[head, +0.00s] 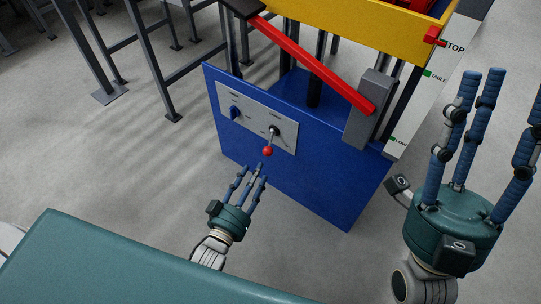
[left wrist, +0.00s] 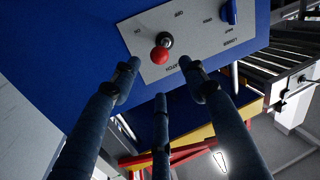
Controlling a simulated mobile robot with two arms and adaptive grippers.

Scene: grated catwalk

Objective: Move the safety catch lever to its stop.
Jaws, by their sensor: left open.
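The lever with a red ball knob (head: 268,151) sits on the right part of a light grey panel (head: 247,113) on a blue cabinet front. In the head view it points down from its dark pivot. In the left wrist view the red ball (left wrist: 159,55) is beyond my fingertips, in front of the panel. My right gripper (head: 490,90) is raised at the right, fingers spread, empty.
A blue knob (head: 235,113) is on the panel's left part. A red bar (head: 315,65) slants above the blue cabinet (head: 300,175) below a yellow frame (head: 365,30). A marked white scale (head: 425,88) stands right. A teal surface (head: 130,265) fills the lower left.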

